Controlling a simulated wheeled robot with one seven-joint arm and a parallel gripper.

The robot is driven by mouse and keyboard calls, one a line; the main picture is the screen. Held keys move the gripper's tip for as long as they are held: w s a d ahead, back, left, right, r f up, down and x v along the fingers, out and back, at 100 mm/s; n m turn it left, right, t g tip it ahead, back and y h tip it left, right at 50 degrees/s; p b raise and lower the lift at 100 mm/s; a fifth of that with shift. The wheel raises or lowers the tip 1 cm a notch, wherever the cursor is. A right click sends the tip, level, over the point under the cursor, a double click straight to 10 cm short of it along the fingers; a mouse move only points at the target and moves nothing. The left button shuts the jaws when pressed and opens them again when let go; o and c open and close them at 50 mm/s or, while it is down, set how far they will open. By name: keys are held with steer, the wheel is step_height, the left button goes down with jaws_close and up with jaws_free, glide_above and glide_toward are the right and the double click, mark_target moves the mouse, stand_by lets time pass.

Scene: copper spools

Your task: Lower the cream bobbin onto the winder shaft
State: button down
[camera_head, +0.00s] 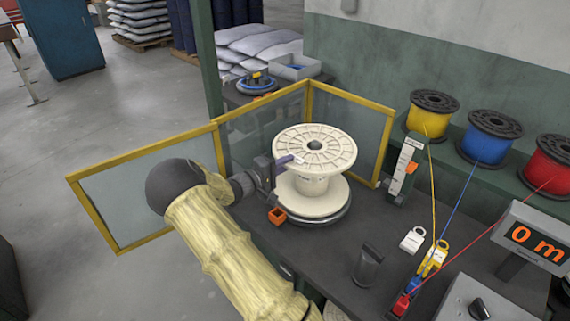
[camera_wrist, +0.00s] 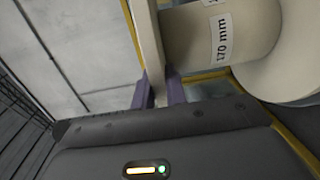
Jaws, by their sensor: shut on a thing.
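The cream bobbin (camera_head: 332,158) stands upright over the round metal-rimmed plate of the winder (camera_head: 338,220) on the dark bench. My gripper (camera_head: 291,161) comes from the left and is shut on the bobbin's top flange. In the wrist view, the purple fingers of my gripper (camera_wrist: 160,90) pinch the flange edge, and the bobbin's barrel (camera_wrist: 195,38) shows a "170 mm" label. The bobbin hides the winder shaft, apart from a possible dark tip in its centre hole. I cannot tell whether the lower flange touches the plate.
A yellow-framed clear guard (camera_head: 215,130) stands behind and left of the winder. Yellow (camera_head: 432,112), blue (camera_head: 488,137) and red (camera_head: 550,165) spools sit on the right shelf, their strands running to the bench front. A small orange block (camera_head: 277,215) is beside the plate.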

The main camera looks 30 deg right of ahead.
stand_by(0.4)
steer(key=c, duration=1.3)
jaws_free()
steer(key=shift+s, duration=0.1)
steer(key=shift+c, duration=0.2)
steer(key=shift+f, duration=0.25)
steer(key=b+v, duration=0.2)
steer(key=v, duration=1.5)
steer(key=shift+a, duration=0.2)
steer(key=shift+r, duration=0.15)
